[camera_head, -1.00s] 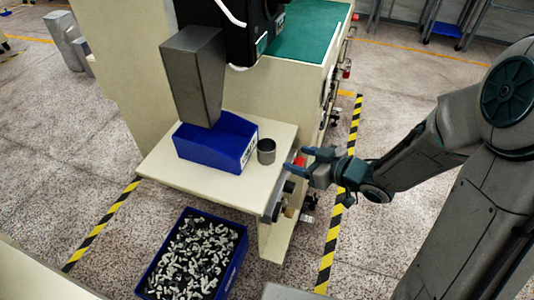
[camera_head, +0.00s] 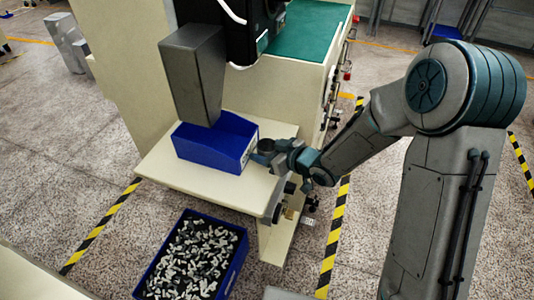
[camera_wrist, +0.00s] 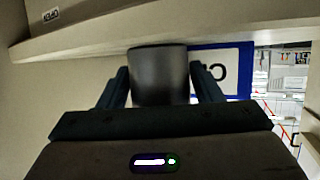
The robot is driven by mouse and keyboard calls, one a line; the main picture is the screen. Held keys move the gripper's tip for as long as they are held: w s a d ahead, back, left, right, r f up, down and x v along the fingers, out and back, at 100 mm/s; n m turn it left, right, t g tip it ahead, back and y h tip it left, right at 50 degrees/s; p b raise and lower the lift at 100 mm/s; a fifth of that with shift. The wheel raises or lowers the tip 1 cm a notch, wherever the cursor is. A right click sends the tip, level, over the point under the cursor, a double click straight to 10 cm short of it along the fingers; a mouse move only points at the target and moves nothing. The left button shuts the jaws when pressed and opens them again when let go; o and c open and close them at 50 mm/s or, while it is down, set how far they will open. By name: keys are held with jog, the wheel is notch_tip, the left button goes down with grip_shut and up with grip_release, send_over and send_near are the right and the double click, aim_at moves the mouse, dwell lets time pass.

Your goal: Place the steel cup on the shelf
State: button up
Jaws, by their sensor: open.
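The steel cup (camera_head: 266,146) stands upright on the cream shelf (camera_head: 200,182), beside the right end of the blue bin. My gripper (camera_head: 268,153) has reached in from the right, with its fingers around the cup. In the wrist view the dark grey cup (camera_wrist: 158,76) sits between the two open fingers of my gripper (camera_wrist: 160,85), one finger on each side. A small gap shows between each finger and the cup. In the head view the fingers hide the lower part of the cup.
A blue bin (camera_head: 210,145) stands on the shelf left of the cup, under a grey chute (camera_head: 194,75). A blue crate (camera_head: 238,262) of small metal parts is on the floor below. The front part of the shelf is bare.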

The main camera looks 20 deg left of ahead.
jog(key=c, duration=0.9)
jog(key=shift+o, duration=0.2)
jog(key=shift+r, duration=0.1)
